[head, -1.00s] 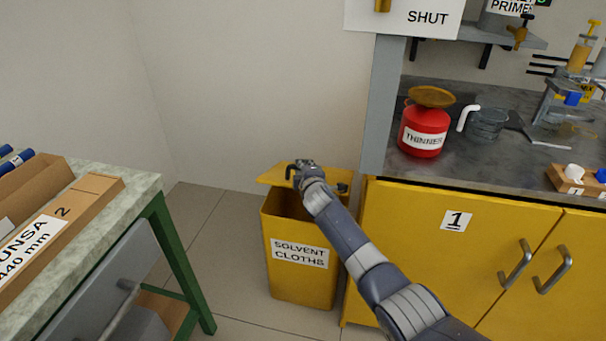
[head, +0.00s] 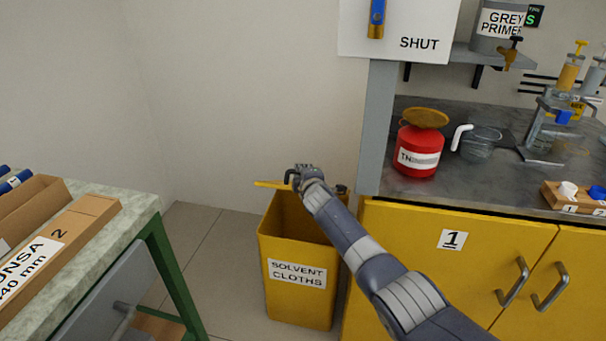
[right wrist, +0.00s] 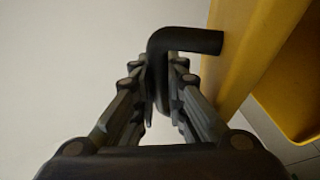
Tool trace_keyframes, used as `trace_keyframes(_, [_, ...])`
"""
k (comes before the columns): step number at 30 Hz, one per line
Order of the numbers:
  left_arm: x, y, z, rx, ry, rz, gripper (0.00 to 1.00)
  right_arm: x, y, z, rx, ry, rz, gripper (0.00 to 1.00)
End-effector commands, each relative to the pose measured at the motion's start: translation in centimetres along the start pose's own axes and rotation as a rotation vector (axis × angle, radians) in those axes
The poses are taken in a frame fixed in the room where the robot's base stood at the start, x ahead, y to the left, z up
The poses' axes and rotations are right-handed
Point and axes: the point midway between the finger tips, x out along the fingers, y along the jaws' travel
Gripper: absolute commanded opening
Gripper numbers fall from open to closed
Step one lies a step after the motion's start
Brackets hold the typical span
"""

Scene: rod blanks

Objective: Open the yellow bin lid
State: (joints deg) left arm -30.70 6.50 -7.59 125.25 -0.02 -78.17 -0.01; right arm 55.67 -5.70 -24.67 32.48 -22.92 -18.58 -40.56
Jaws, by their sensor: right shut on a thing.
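The yellow bin (head: 298,300), labelled SOLVENT CLOTHS, stands on the floor between the green-legged bench and the yellow cabinet. Its lid (head: 271,184) is raised, seen nearly edge-on above the bin's open mouth. My right gripper (head: 294,176) is at the lid, mostly hidden behind its own wrist in the head view. In the right wrist view, my right gripper (right wrist: 163,100) is shut on a black bent handle (right wrist: 190,41), with the yellow lid (right wrist: 232,50) beside it. The inside of the bin is dark. My left gripper is not in view.
The yellow cabinet (head: 400,260) stands close to the bin's right side. On its counter are a red thinner can (head: 418,150) and a glass jug (head: 482,145). A bench (head: 120,235) with cardboard boxes stands at left. Floor between bench and bin is clear.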

Motion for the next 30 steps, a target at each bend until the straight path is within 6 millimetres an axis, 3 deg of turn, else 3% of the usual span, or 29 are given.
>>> trace_keyframes(1, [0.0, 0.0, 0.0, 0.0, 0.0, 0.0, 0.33, 0.0, 1.3, -0.1, 0.001, 0.007, 0.022, 0.0])
trace_keyframes(2, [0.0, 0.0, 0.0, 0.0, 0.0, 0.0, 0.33, 0.0, 1.3, -0.1, 0.001, 0.007, 0.022, 0.0])
trace_keyframes(3, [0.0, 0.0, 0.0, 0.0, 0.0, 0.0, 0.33, 0.0, 1.3, 0.0, 0.001, 0.006, 0.022, 0.21])
trace_keyframes(5, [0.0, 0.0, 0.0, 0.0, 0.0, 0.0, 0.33, 0.0, 1.3, 0.0, 0.001, 0.006, 0.022, 0.33])
trace_keyframes(20, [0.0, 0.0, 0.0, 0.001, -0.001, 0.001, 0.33, -0.3, 0.6, 0.1, 0.003, 0.002, 0.013, 0.33])
trace_keyframes(30, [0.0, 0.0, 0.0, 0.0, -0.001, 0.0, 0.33, -2.4, 0.7, 0.1, 0.002, 0.002, 0.016, 0.33])
